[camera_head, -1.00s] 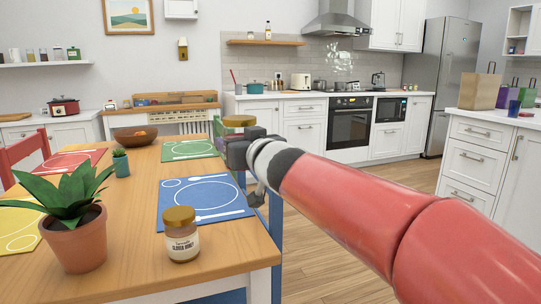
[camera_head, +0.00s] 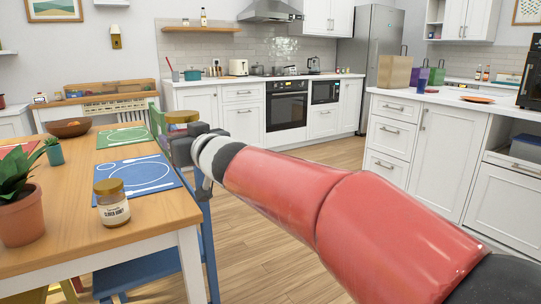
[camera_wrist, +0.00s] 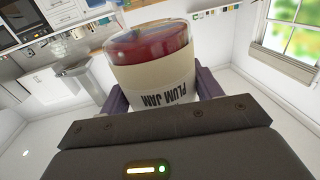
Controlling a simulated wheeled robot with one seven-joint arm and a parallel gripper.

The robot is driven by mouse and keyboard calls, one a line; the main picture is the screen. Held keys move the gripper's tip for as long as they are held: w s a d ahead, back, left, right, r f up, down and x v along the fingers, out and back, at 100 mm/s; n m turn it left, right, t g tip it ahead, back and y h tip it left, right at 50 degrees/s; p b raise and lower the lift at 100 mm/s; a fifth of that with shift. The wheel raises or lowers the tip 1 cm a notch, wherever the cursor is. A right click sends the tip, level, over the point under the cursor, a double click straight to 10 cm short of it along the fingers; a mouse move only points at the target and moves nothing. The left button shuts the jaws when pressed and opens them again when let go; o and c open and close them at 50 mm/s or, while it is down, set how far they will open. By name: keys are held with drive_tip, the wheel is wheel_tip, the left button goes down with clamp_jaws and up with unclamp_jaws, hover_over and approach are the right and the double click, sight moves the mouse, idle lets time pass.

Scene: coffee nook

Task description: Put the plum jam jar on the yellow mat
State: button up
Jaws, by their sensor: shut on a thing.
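The plum jam jar (camera_wrist: 150,75) fills the upper middle of the wrist view, with dark red contents and a cream label reading PLUM JAM upside down. My gripper (camera_wrist: 163,95) is shut on it, one finger on each side. In the head view my gripper (camera_head: 182,136) is raised near the table's right edge, beyond the blue mat. Only the gold lid and upper part of the jar (camera_head: 183,117) show above it; the rest is hidden. The yellow mat is out of view now.
A clover honey jar (camera_head: 112,203) stands on the wooden table (camera_head: 90,235) by the blue mat (camera_head: 140,177). A potted plant (camera_head: 20,215) is at the left edge. A green mat (camera_head: 123,138) lies farther back. A blue chair (camera_head: 206,225) stands beside the table.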

drive_tip(key=w+d+f+m+t+h, duration=0.1)
drive_tip(key=w+d+f, duration=0.25)
drive_tip(key=f, duration=0.35)
drive_tip(key=w+d+f+h, duration=0.1)
drive_tip(key=w+d+f, duration=0.2)
drive_tip(key=d+f, duration=0.35)
drive_tip(key=w+d+f+m+t+h, duration=0.1)
drive_tip(key=w+d+f, duration=0.2)
drive_tip(key=f, duration=0.6)
drive_tip(key=s+d+f+m+t+h, duration=0.1)
drive_tip(key=d+f+m+h, duration=0.2)
drive_tip(key=d+f, duration=0.4)
drive_tip(key=s+d+f+m+t+h, duration=0.1)
drive_tip(key=d+f+m+h, duration=0.2)
drive_tip(key=d, duration=1.1)
wheel_tip(320, 180, down, 5)
drive_tip(key=h, duration=0.2)
drive_tip(key=shift+h, duration=0.3)
drive_tip(key=shift+a+r, duration=0.1)
drive_tip(key=shift+r, duration=0.05)
